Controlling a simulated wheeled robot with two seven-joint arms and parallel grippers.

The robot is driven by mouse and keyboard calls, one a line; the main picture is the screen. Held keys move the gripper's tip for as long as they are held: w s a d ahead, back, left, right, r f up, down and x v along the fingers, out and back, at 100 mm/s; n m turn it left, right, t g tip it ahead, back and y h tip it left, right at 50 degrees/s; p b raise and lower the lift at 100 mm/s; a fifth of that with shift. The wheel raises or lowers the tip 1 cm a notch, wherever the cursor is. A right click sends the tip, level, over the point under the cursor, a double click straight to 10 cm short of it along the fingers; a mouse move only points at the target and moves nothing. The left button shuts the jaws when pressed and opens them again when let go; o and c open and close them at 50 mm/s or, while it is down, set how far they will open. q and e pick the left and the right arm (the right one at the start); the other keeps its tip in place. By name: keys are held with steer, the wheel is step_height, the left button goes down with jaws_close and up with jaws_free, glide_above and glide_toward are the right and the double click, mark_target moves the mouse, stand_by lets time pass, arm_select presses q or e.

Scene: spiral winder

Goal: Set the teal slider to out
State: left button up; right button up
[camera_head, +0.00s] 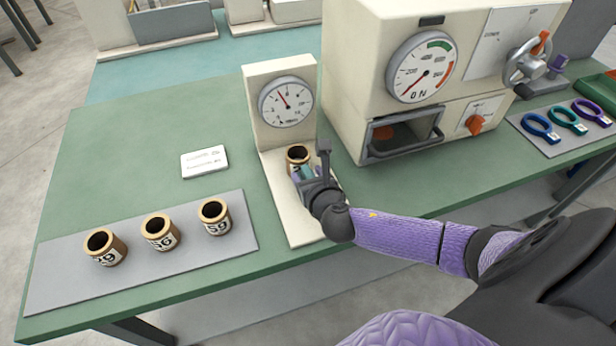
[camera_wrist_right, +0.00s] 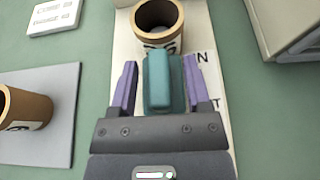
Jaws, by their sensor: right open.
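The teal slider (camera_wrist_right: 158,82) is a small upright block on a cream panel (camera_head: 288,213) in front of a dial gauge. It shows only in part in the head view. Its panel lettering is partly covered; an "N" shows farther away and a "T" nearer to me. My right gripper (camera_wrist_right: 160,88) is open, with one purple finger on each side of the slider and small gaps between. The right gripper (camera_head: 308,178) also shows over the panel in the head view. My left gripper is not in view.
A brown cup (camera_wrist_right: 158,22) stands just beyond the slider, below the dial gauge (camera_head: 286,102). Several similar cups sit on a grey mat (camera_head: 60,285) at left. A large cream machine (camera_head: 355,50) rises to the right. A white card (camera_head: 204,162) lies on the green table.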

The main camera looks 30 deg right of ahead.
jaws_close()
stand_by(1.4)
